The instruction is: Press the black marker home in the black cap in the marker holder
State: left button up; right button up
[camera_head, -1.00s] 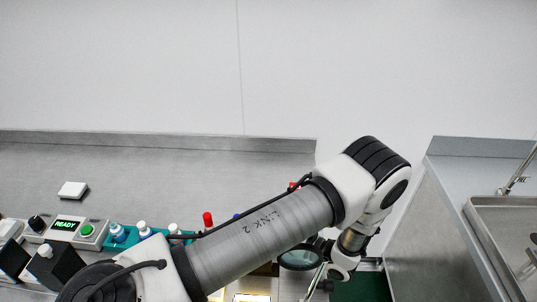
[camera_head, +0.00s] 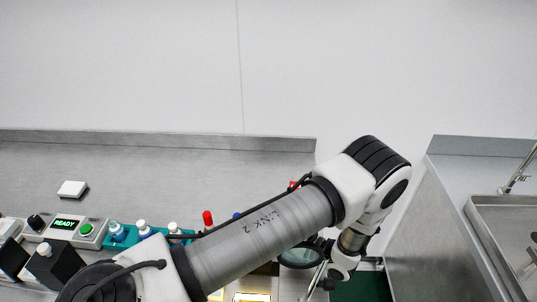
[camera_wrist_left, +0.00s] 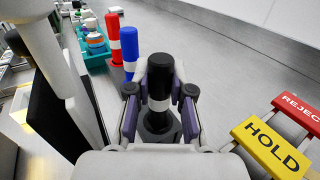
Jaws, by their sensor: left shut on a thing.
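In the left wrist view the black marker (camera_wrist_left: 160,76) stands upright, with a white band around its middle. Its lower end meets a black flared piece (camera_wrist_left: 156,133), apparently the black cap; I cannot tell whether a gap is left between them. My left gripper (camera_wrist_left: 160,105) is shut on the black marker, one finger on each side. A red marker (camera_wrist_left: 113,38) and a blue marker (camera_wrist_left: 129,50) stand in line behind it. The marker holder itself is mostly hidden. In the head view my left arm covers this spot. My right gripper is not in view.
A teal rack (camera_head: 126,240) with several bottles stands left of the markers. A control box reading READY (camera_head: 66,224) is further left. Yellow HOLD (camera_wrist_left: 270,146) and red REJECT (camera_wrist_left: 300,108) signs are close on the right. The counter behind is largely clear.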

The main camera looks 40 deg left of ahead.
pick_arm(q)
jog(key=o, duration=0.9)
jog(key=shift+o, duration=0.2)
notch_tip(320, 180, up, 10)
jog(key=shift+w+f, duration=0.1)
